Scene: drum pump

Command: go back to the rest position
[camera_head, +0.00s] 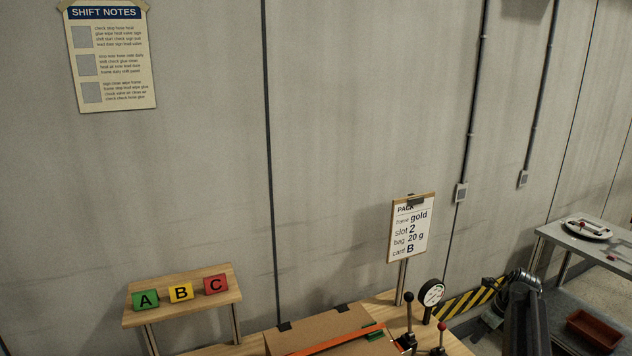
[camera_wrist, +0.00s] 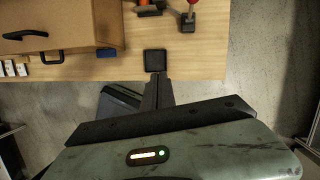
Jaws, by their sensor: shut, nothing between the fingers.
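My gripper (camera_wrist: 157,84) shows in the wrist view as a dark, narrow shape near the middle, with its fingers together and nothing held. It appears over or just in front of the front edge of the wooden bench (camera_wrist: 205,66); its height above the bench cannot be told. In the head view my dark arm rises at the lower right, and the fingertips cannot be made out there.
A cardboard box (camera_head: 305,328) and a dial gauge (camera_head: 431,294) stand on the bench. A sign (camera_head: 411,229) reads gold, slot 2, 20 g, B. Coloured A, B, C blocks (camera_head: 181,292) sit on a small shelf (camera_head: 220,276). A side table (camera_head: 605,251) holds a plate (camera_head: 587,229); a red bin (camera_head: 592,330) is lower.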

